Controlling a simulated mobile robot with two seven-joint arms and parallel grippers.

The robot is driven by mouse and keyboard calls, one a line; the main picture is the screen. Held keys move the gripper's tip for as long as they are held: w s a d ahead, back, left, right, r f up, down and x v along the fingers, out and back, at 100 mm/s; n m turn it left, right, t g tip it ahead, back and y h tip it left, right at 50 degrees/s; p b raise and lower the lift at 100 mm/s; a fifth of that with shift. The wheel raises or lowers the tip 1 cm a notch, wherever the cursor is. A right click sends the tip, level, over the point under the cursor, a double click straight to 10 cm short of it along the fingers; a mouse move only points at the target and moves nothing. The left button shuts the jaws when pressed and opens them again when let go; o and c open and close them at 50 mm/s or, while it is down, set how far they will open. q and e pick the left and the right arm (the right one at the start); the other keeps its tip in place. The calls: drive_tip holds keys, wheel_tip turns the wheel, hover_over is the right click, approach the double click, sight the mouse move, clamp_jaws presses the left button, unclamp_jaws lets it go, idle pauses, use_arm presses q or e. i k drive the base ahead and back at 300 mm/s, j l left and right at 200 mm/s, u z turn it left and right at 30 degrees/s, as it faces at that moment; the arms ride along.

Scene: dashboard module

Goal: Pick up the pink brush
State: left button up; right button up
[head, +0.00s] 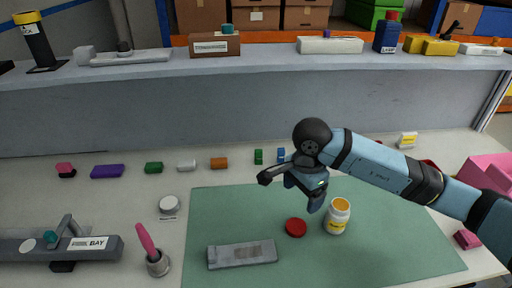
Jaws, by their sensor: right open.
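The pink brush (146,238) stands tilted in a small grey cup (158,263) at the lower left of the head view. Its pink handle points up and to the left, and its lower end is hidden inside the cup. My right gripper (287,190) is open and empty above the green mat, up and to the right of the brush and well apart from it. My left gripper is not in the head view.
The green mat (388,250) bears a grey plate (243,255), a red disc (296,227) and a white bottle (337,216). A grey fixture (30,247) is left of the cup. Small coloured blocks line the table's back. A raised shelf (270,62) runs behind.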

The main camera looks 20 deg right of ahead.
sight(146, 242)
drive_tip(key=k, duration=1)
